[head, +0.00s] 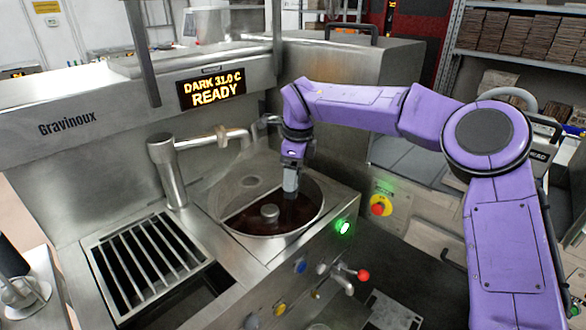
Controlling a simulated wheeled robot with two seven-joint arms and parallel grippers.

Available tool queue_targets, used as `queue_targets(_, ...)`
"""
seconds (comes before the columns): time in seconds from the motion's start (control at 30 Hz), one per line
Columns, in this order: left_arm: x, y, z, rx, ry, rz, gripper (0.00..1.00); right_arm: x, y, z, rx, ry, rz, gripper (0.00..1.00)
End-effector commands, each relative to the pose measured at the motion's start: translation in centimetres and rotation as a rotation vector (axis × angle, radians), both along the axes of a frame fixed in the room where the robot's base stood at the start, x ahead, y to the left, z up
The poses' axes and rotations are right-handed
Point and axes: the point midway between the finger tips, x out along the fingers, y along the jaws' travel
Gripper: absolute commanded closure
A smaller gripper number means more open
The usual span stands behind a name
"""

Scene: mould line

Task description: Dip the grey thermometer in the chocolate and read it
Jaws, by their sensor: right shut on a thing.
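My right arm reaches in from the right, and its right gripper (291,181) points down over the round steel bowl (222,188). The gripper is shut on a slim piece, taken to be the grey thermometer (289,206), which is small and mostly hidden by the gripper. Its lower end is hard to make out against the dark chocolate (248,219), so I cannot tell whether it touches the surface. No reading on it is legible. My left gripper is not in view.
The machine's display (212,88) reads "DARK 31.0 C READY". A curved steel spout (215,137) stands behind the bowl, and a hub (270,213) rises in it. A slatted grate (150,255) lies left. A red-knobbed lever (362,275) and green light (343,228) are in front.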

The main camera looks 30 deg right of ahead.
Motion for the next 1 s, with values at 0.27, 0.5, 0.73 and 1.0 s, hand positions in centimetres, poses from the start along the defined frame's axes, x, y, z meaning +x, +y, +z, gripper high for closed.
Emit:
queue_targets(0.27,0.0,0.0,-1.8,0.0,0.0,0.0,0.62,0.0,0.0,-2.9,0.001,-0.002,0.0,0.64)
queue_targets(0.5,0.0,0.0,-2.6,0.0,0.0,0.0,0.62,0.0,0.0,-4.4,0.0,0.0,0.001,0.64)
queue_targets(0.73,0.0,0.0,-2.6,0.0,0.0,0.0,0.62,0.0,0.0,-4.6,0.0,-0.001,0.0,0.64)
queue_targets(1.0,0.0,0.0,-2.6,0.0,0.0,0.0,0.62,0.0,0.0,-4.6,0.0,-0.001,0.0,0.64)
